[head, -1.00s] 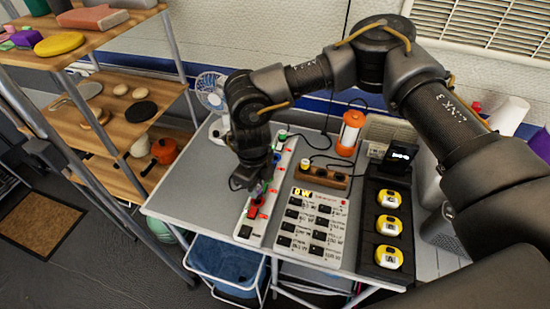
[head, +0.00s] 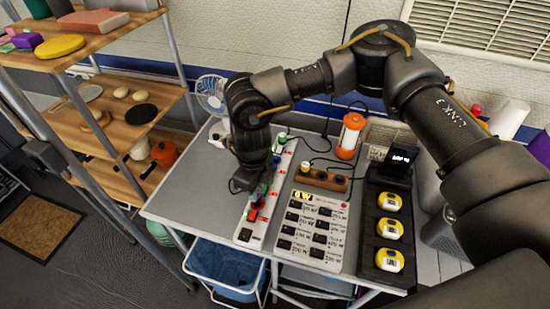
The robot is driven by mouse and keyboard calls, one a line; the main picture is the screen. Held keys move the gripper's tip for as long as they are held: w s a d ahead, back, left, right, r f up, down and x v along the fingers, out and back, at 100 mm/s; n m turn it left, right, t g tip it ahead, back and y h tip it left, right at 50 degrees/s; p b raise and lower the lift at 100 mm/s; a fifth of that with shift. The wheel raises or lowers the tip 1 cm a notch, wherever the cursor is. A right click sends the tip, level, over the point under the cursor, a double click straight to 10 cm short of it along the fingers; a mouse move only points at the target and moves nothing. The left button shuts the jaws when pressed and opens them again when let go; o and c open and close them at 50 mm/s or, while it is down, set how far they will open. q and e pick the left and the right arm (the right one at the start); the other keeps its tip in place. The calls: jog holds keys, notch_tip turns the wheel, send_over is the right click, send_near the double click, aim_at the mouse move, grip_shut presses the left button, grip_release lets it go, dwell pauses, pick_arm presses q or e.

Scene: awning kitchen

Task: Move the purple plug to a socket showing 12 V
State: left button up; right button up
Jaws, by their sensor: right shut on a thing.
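My right gripper (head: 254,187) reaches down to the white socket strip (head: 248,231) on the grey table. I cannot tell whether this plug is seated in a socket or just above one. A red plug (head: 253,214) sits on the strip just in front of the gripper. A green-topped plug (head: 281,138) is at the strip's far end. Small red displays run along the strip, but their numbers are too small to read. My left gripper is not in view.
Right of the strip lie a white labelled switch panel (head: 311,227), a wooden socket block (head: 322,180) with a yellow plug (head: 305,169), and a black tray (head: 369,268) with yellow tape measures. An orange lantern (head: 350,136) and a fan (head: 211,94) stand behind. The table's left part is clear.

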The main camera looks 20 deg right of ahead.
jog(key=shift+f, duration=0.1)
dwell(0.7)
jog(key=shift+f+b, duration=0.3)
jog(key=shift+b, duration=0.2)
jog(key=shift+f+b, duration=0.35)
jog(key=shift+f+b, duration=0.85)
jog(key=shift+b, duration=0.05)
dwell(0.9)
jog(key=o, duration=1.3)
jog(key=shift+r, duration=0.1)
jog(key=shift+r+p, duration=2.1)
jog(key=shift+r, duration=1.35)
